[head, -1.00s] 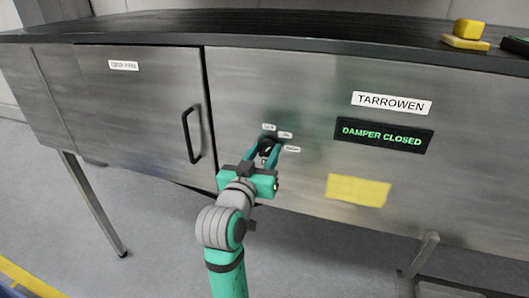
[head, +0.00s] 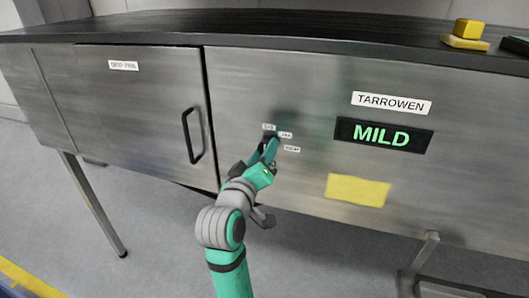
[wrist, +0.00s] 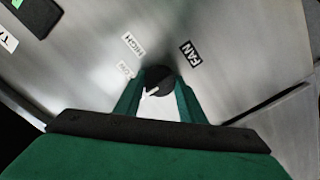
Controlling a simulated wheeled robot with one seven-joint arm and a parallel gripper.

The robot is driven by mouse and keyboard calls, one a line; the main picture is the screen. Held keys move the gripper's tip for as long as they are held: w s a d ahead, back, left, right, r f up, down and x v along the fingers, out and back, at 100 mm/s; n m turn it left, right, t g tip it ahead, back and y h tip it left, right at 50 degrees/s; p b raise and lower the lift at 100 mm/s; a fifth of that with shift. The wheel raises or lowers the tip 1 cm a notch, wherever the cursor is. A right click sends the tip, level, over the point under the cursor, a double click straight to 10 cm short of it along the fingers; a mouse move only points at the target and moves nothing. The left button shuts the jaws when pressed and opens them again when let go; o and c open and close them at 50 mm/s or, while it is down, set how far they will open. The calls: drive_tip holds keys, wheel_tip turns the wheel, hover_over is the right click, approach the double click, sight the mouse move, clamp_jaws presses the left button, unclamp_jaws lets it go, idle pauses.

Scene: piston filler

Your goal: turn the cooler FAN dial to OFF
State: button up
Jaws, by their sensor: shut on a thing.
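The FAN dial is a round black knob (wrist: 159,74) with a white pointer mark, on the steel front panel. In the wrist view the FAN label (wrist: 190,54) is beside it, and a HIGH label (wrist: 132,44) and a fainter label, perhaps LOW, are on its left. The pointer is partly hidden. My gripper (head: 268,150) is at the dial, with its green fingers on both sides of it, shut on it. In the head view my fingers hide most of the dial.
A display (head: 382,135) right of the dial reads MILD in green, under a TARROWEN label (head: 391,103). A blank yellow note (head: 357,190) is below it. A cabinet door with a black handle (head: 192,135) is to the left. Yellow blocks (head: 466,34) lie on the top.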

idle(0.3)
drive_tip(key=o, duration=1)
drive_tip(key=shift+o, duration=0.2)
drive_tip(key=v, duration=1)
drive_tip(key=shift+s+a, duration=0.15)
drive_tip(key=shift+s, duration=0.25)
